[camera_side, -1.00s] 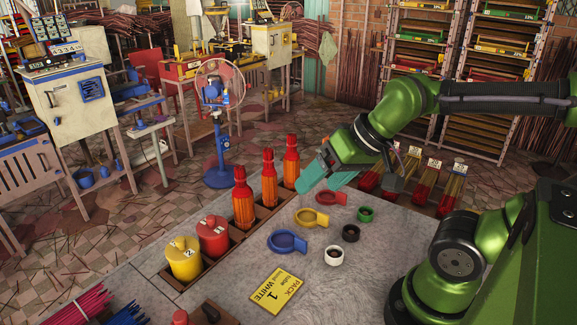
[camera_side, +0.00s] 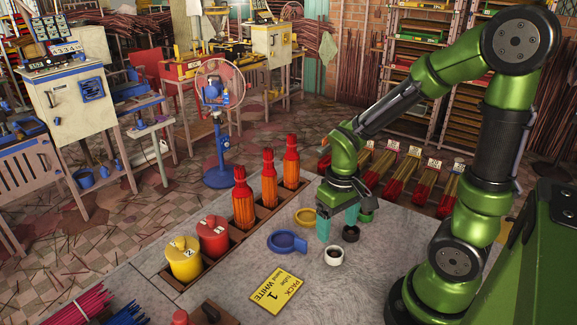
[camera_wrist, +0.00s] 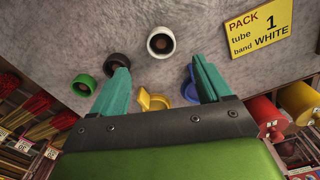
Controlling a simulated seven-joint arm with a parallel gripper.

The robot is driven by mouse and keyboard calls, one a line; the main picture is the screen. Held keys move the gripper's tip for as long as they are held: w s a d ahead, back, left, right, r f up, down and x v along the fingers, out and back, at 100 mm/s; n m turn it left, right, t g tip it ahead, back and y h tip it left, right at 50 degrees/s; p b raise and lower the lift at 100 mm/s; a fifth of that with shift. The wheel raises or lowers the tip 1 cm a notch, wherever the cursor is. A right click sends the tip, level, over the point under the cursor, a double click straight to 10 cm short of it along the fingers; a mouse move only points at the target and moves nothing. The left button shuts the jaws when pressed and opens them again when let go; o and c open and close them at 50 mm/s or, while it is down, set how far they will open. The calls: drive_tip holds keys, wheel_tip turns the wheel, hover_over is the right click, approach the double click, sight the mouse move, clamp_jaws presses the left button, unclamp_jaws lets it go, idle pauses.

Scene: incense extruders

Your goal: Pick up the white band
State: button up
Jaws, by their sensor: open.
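The white band (camera_side: 334,262) is a short white ring with a dark centre, standing on the grey table in the side view. It also shows in the wrist view (camera_wrist: 152,50), near the top middle. My gripper (camera_side: 337,224) points down with its teal fingers apart and nothing between them. It is above and behind the white band in the side view. In the wrist view my gripper (camera_wrist: 160,67) has its fingertips to either side of and below the band in the picture. The yellow card (camera_side: 277,290) reads PACK 1, tube, band WHITE.
A black band (camera_side: 350,235) is close by the right finger; a green band (camera_wrist: 84,85) lies beyond it. Blue (camera_side: 287,242) and yellow (camera_side: 305,216) handled rings lie left of the gripper. Red (camera_side: 213,238) and yellow (camera_side: 184,262) canisters stand at left. Table between card and white band is clear.

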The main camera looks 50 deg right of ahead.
sight(333, 253)
drive_tip(key=shift+a+f, duration=0.15)
drive_tip(key=shift+f, duration=3.7)
drive_tip(key=c, duration=1.1)
drive_tip(key=shift+r, duration=0.1)
wheel_tip(333, 253, up, 9)
drive_tip(key=w+r, duration=0.3)
drive_tip(key=w, duration=0.5)
drive_tip(key=w+a+r, duration=0.1)
drive_tip(key=w+r, duration=0.3)
drive_tip(key=w, duration=0.5)
drive_tip(key=w+a+r, duration=0.1)
drive_tip(key=w+r, duration=0.3)
drive_tip(key=w, duration=0.4)
drive_tip(key=shift+w+a, duration=0.1)
drive_tip(key=shift+w, duration=0.15)
drive_tip(key=shift+w+a+r, duration=0.1)
drive_tip(key=shift+w+r, duration=0.05)
drive_tip(key=shift+w, duration=0.15)
